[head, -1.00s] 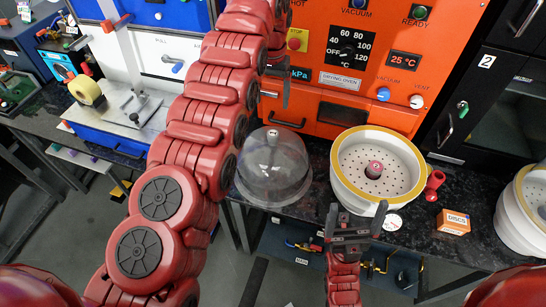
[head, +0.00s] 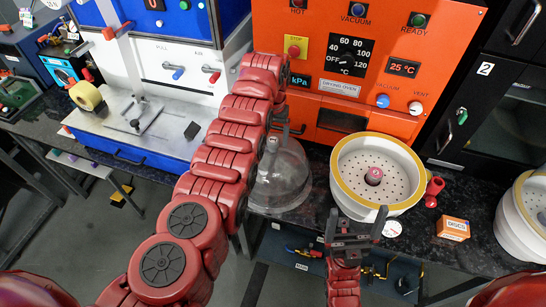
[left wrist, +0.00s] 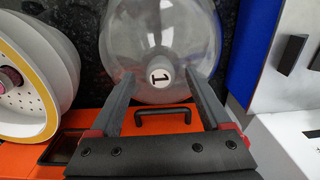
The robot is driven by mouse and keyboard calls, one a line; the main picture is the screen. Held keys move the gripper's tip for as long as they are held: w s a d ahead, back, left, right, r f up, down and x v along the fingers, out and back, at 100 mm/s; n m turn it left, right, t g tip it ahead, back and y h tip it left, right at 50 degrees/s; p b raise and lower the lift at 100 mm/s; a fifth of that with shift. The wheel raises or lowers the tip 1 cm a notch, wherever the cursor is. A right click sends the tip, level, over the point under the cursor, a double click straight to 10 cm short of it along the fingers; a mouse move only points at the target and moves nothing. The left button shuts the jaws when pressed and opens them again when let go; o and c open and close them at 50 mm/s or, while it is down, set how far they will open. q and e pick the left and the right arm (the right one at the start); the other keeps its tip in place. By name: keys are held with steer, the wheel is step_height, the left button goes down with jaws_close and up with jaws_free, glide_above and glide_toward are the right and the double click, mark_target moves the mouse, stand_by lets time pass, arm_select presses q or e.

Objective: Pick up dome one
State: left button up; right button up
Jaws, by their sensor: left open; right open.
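Dome one is a clear glass dome (head: 287,180) on the dark bench in the head view, partly hidden behind my left arm. It also shows in the left wrist view (left wrist: 160,40), with a white knob (left wrist: 160,76) marked "1". My left gripper (left wrist: 160,82) is open, with one finger on each side of the knob in that picture; I cannot tell whether they touch it. In the head view the left gripper (head: 284,122) is mostly hidden by its arm, just above the dome. My right gripper (head: 355,218) is open and empty, in front of the white pot.
A white pot with a yellow rim (head: 346,190) stands right of the dome. The orange drying oven (head: 400,40) is behind. An orange box (head: 453,225) and red part (head: 433,191) lie to the right. A blue-and-white press (head: 170,80) stands at left.

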arm_select(q)
steer(key=shift+f, duration=0.7)
jaws_close()
stand_by(0.9)
